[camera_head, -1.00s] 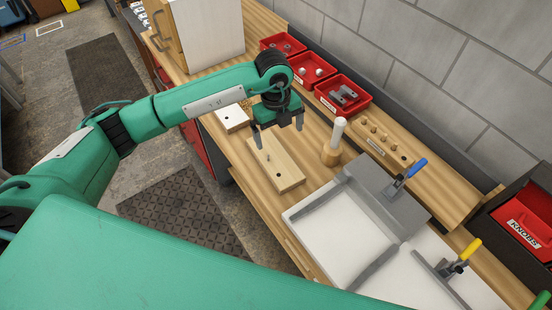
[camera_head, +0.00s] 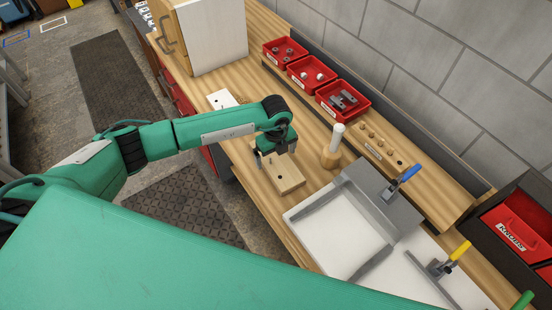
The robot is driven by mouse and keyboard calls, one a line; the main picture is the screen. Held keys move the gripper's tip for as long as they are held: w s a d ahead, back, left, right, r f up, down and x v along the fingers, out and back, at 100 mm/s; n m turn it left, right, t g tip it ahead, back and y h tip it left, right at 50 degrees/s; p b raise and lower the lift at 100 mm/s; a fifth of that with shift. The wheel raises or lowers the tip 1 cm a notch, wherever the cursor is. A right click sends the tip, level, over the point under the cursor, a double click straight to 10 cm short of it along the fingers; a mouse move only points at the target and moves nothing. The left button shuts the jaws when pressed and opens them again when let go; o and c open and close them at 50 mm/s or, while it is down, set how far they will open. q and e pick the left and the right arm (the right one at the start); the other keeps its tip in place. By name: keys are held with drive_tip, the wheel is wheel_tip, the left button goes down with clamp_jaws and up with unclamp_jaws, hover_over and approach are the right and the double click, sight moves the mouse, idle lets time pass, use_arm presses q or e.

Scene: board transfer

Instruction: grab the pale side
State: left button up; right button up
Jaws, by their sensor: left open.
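A pale wooden board (camera_head: 289,184) with a dark hole lies flat on the workbench, and I take it as the pale side. My left gripper (camera_head: 276,158) is open above the board, pointing down, with its fingers apart over the board's far part. The gripper hides that far end. Whether the fingertips touch the board cannot be told. My right gripper is not in view.
A white piece (camera_head: 222,99) with a hole lies behind my left arm. A white rod on a wooden base (camera_head: 331,157) stands right of the board. Red bins (camera_head: 343,100) line the back.

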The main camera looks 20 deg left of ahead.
use_arm(q)
drive_tip(key=shift+f, duration=1.2)
drive_tip(key=c, duration=1.1)
drive_tip(key=shift+r, duration=0.1)
drive_tip(key=shift+c, duration=0.2)
